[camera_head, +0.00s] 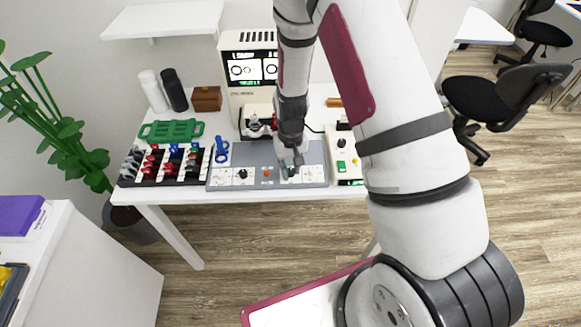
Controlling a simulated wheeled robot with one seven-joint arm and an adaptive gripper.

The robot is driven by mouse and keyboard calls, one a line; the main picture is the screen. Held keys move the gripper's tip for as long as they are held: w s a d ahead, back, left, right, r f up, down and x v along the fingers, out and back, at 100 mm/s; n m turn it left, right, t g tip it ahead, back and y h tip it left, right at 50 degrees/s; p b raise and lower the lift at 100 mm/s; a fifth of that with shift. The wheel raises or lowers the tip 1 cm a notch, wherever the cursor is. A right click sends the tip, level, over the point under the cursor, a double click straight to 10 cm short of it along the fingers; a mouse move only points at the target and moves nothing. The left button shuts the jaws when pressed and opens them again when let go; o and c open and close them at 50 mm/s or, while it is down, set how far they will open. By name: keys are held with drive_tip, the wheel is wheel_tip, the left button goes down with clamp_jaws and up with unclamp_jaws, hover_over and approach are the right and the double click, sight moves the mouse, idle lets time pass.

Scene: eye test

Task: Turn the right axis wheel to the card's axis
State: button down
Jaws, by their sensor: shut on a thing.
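The grey panel (235,157) lies at the front middle of the white table. It carries a left dark knob (242,174) on a white plate, an orange-red button (267,173) and the right axis wheel (291,173). My gripper (289,168) points down from above and is shut on the right axis wheel, hiding much of it. The wheel's marks are too small to read. A beige machine behind has a screen (251,69) with two round dials and small text that I cannot read clearly. I cannot make out a separate card.
A white control box (343,155) with a dark knob and green button stands at right. Two bottles (174,90) stand behind.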

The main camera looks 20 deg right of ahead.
sight(290, 170)
drive_tip(key=shift+m, duration=0.8)
drive_tip(key=c, duration=1.4)
unclamp_jaws()
wheel_tip(290, 170, up, 12)
